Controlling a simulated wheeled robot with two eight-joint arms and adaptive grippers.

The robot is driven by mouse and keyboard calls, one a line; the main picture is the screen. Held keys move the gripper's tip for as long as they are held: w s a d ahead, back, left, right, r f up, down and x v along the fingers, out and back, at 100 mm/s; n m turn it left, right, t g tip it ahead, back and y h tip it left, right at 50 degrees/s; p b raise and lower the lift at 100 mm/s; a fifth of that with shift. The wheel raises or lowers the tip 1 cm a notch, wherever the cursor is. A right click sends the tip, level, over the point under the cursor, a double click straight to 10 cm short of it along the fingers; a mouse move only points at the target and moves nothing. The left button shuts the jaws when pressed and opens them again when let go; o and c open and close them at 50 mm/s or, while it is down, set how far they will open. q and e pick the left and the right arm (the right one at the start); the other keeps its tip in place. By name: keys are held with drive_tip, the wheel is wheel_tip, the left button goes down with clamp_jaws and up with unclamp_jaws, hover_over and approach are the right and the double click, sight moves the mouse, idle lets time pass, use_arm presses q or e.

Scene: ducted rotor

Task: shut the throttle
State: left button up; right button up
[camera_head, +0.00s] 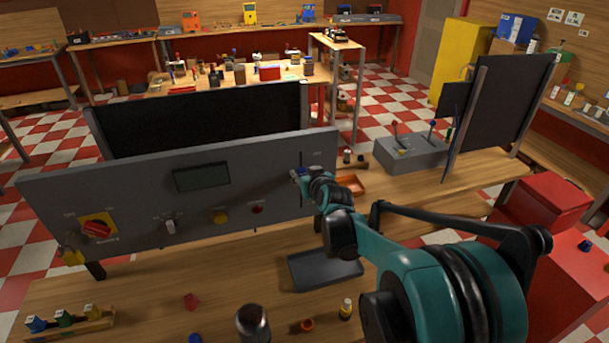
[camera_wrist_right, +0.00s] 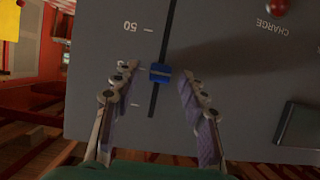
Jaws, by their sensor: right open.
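The throttle slider has a blue knob (camera_wrist_right: 160,73) in a straight dark slot (camera_wrist_right: 155,103) on the grey control panel (camera_head: 120,190). Printed scale marks, one reading 50, run beside the slot in the wrist view. My right gripper (camera_wrist_right: 158,80) is open, with one finger on each side of the blue knob. A gap shows between the knob and each finger; depth to the panel is hard to judge. In the head view my right gripper (camera_head: 301,175) is at the panel's right part and hides part of the slider. My left gripper is not in view.
The panel also carries a display (camera_head: 202,177), a red rotary switch (camera_head: 97,228), a toggle (camera_head: 170,226), a yellow button (camera_head: 220,217) and a red button (camera_head: 257,208). A dark tray (camera_head: 325,270) lies in front. A grey lever box (camera_head: 411,153) stands behind right.

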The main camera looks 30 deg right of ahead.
clamp_jaws()
drive_tip(key=b, duration=1.1)
approach(301, 206)
drive_tip(key=x, duration=0.5)
drive_tip(key=shift+w, duration=0.25)
drive_tip(key=shift+s+f, duration=0.1)
drive_tip(key=shift+f, duration=0.1)
drive_tip(key=shift+c, duration=1.3)
unclamp_jaws()
drive_tip(key=shift+o, duration=1.3)
drive_tip(key=shift+f, duration=0.1)
